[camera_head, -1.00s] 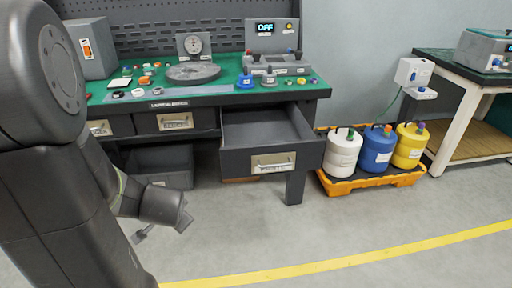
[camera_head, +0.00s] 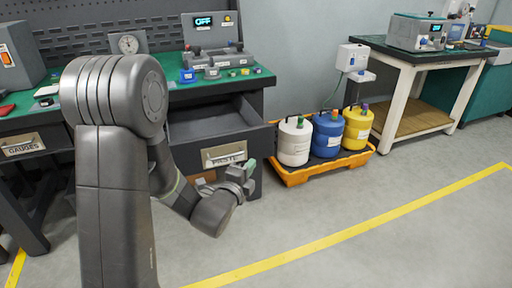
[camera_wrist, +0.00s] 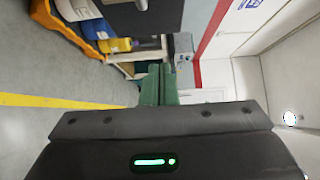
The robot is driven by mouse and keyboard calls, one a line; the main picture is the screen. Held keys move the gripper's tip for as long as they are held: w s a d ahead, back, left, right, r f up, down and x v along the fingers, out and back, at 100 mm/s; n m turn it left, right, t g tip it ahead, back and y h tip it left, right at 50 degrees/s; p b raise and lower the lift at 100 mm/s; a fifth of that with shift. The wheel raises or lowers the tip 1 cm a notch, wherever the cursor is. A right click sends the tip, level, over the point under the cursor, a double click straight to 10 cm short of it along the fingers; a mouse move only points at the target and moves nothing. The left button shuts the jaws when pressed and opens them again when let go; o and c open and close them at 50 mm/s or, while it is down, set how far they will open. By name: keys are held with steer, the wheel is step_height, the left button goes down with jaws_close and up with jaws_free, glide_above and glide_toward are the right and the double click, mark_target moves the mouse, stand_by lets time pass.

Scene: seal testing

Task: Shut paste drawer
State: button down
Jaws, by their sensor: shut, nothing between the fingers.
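The paste drawer (camera_head: 208,124) stands pulled out from the bench at its right end, its inside showing empty. Its grey front carries a metal label holder (camera_head: 224,153) reading "PASTE". My gripper (camera_head: 247,178) is in front of the drawer, low and close to the right part of its front; I cannot tell whether it touches. In the wrist view the green fingers (camera_wrist: 158,85) are together with nothing between them. A dark panel at the top of the wrist view may be the drawer front.
White (camera_head: 294,141), blue (camera_head: 326,134) and yellow (camera_head: 357,127) jugs stand on an orange spill tray (camera_head: 301,176) right of the bench. A second table (camera_head: 408,57) stands behind. The gauges drawer (camera_head: 24,146) is at the left. The floor in front is clear.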

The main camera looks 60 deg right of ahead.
glide_toward(261, 139)
steer(key=s+d, duration=0.2)
steer(key=d, duration=0.2)
steer(key=shift+w+d+b, duration=0.25)
steer(key=shift+w, duration=0.25)
steer(key=shift+w+d+b, duration=0.2)
steer(key=shift+w, duration=0.35)
steer(key=shift+w+d, duration=0.35)
steer(key=shift+w, duration=0.15)
